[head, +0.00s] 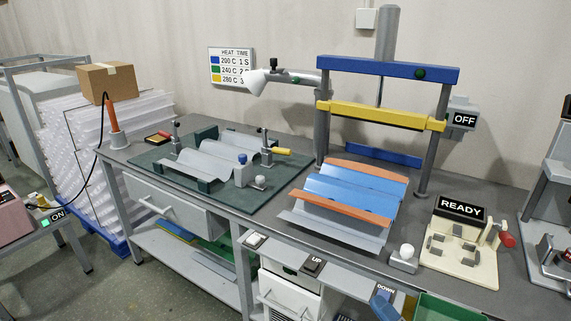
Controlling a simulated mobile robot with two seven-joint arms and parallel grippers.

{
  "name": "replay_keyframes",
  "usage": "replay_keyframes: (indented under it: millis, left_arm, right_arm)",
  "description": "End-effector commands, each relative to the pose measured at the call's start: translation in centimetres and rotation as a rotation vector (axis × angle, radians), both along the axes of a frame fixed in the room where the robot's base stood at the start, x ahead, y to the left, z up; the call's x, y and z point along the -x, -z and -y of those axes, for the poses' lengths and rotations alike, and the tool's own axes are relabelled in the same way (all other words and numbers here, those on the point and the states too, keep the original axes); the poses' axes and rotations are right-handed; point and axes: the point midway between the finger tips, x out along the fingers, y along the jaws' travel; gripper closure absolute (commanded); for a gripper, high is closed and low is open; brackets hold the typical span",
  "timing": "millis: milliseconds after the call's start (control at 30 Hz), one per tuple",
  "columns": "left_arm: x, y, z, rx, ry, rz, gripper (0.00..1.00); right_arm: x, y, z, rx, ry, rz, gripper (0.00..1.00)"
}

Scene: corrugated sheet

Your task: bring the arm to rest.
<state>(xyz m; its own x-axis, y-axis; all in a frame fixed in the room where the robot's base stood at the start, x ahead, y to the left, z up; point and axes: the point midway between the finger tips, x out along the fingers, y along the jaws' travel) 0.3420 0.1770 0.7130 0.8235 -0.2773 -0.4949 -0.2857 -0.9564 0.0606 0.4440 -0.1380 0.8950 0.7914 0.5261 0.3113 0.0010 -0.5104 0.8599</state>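Neither of my grippers nor either of my arms shows in the head view, so where they are and whether they hold anything is hidden. A blue corrugated sheet (350,187) with orange strips along its far and near edges lies on grey corrugated metal on the bench, under the press frame. A bare grey corrugated sheet (215,160) lies in the dark green fixture (150,162) to the left, between two small upright clamps.
The press has a blue top beam (385,68), a yellow bar (380,115) and an OFF box (462,118). A cream device with a READY sign (461,209) stands at right. UP (313,265) and DOWN (384,302) switches sit at the bench front. A box (108,82) tops stacked white sheets.

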Motion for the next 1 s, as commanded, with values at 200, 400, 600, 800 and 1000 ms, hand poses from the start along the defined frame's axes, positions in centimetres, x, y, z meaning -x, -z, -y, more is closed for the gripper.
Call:
replay_keyframes:
  millis: [200, 400, 600, 800, 1000]
  left_arm:
    - [0.0, 0.1, 0.0, 0.0, 0.001, -0.001, 0.57]
    - [0.0, 0.0, 0.0, 0.0, 0.001, -0.001, 0.57]
    - [0.0, -4.8, -0.1, -0.004, -0.002, 0.005, 0.57]
    - [0.2, -8.6, -0.6, -0.02, -0.006, -0.009, 0.57]
    - [0.7, -13.6, -1.0, -0.036, -0.009, -0.023, 0.57]
  right_arm:
    - [4.1, 11.1, 3.4, -0.471, 0.195, -0.733, 0.15]
    - [9.9, 17.8, 4.0, -0.768, 0.332, -1.173, 0.15]
    - [10.4, 14.2, 4.3, -0.783, 0.352, -1.209, 0.15]
    - [10.6, 10.2, 4.7, -0.77, 0.366, -1.212, 0.15]
    - [11.0, 5.1, 5.2, -0.755, 0.385, -1.218, 0.15]
